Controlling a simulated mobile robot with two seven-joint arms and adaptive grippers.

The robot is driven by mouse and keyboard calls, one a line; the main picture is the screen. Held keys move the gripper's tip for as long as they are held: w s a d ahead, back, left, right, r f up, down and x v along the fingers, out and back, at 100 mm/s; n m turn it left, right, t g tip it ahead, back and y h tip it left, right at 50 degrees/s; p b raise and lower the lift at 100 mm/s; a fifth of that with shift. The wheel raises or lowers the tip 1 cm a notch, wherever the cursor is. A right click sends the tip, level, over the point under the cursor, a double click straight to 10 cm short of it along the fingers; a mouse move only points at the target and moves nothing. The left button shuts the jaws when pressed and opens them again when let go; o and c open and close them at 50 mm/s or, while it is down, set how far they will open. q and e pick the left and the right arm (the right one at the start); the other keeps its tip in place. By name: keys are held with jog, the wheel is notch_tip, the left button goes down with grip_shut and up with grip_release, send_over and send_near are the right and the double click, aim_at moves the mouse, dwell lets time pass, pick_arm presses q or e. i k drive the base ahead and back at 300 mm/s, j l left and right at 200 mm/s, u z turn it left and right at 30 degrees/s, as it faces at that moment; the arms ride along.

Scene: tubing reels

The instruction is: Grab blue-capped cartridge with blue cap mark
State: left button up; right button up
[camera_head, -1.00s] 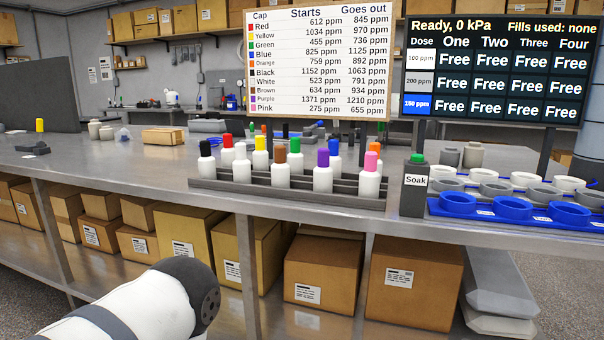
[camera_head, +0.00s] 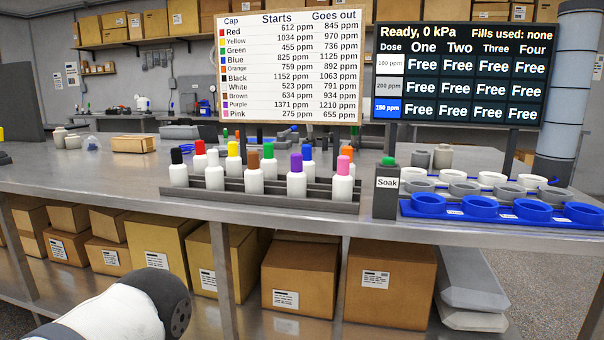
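The blue-capped cartridge (camera_head: 307,153) stands upright in the back row of the dark grey rack (camera_head: 215,198) on the bench. Its blue cap shows between the purple-capped cartridge (camera_head: 297,178) and the pink-capped cartridge (camera_head: 344,181), which stand in front of it. Most of its white body is hidden. Neither gripper is in view. Only a white and black part of one of my arms shows at the lower left, below the bench top and apart from the rack.
Several other capped cartridges crowd the rack, including black (camera_head: 178,169), red, yellow, brown and green. The Soak block (camera_head: 386,190) and blue-edged tray (camera_head: 480,213) stand to the right. A chart board (camera_head: 290,65) and status screen (camera_head: 460,75) rise behind. Boxes fill the lower shelf.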

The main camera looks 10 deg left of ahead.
aim_at(308, 165)
jog(key=i+j, duration=0.1)
jog(key=j, duration=0.3)
jog(key=i+j, duration=0.1)
jog(key=j, duration=0.25)
jog(key=i+j, duration=0.1)
jog(key=j, duration=0.3)
jog(key=i+j, duration=0.15)
jog(key=j, duration=0.25)
jog(key=i+j, duration=0.1)
jog(key=j, duration=0.3)
